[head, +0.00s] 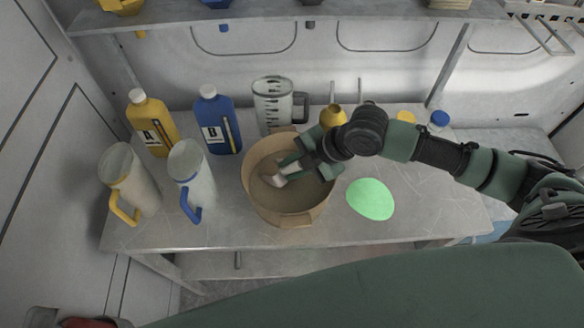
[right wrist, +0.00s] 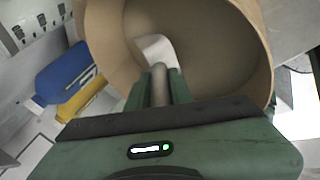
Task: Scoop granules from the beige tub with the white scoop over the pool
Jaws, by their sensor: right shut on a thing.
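The beige tub (head: 259,205) stands on the grey table in the head view, with greyish-tan contents inside. It also fills the top of the right wrist view (right wrist: 262,60). My right gripper (head: 300,164) reaches into the tub from the right and is shut on the handle of the white scoop (head: 275,180). The scoop's head is inside the tub, low near the contents; it also shows in the right wrist view (right wrist: 156,50). I cannot tell whether it holds granules. The bright green pool (head: 370,199) lies flat on the table, right of the tub. My left gripper is not in view.
A yellow bottle A (head: 153,123) and a blue bottle B (head: 218,122) stand behind two jugs with yellow (head: 130,180) and blue (head: 192,172) handles. A clear measuring jug (head: 273,102) stands behind the tub. The table's front right is clear. A shelf (head: 180,20) runs above.

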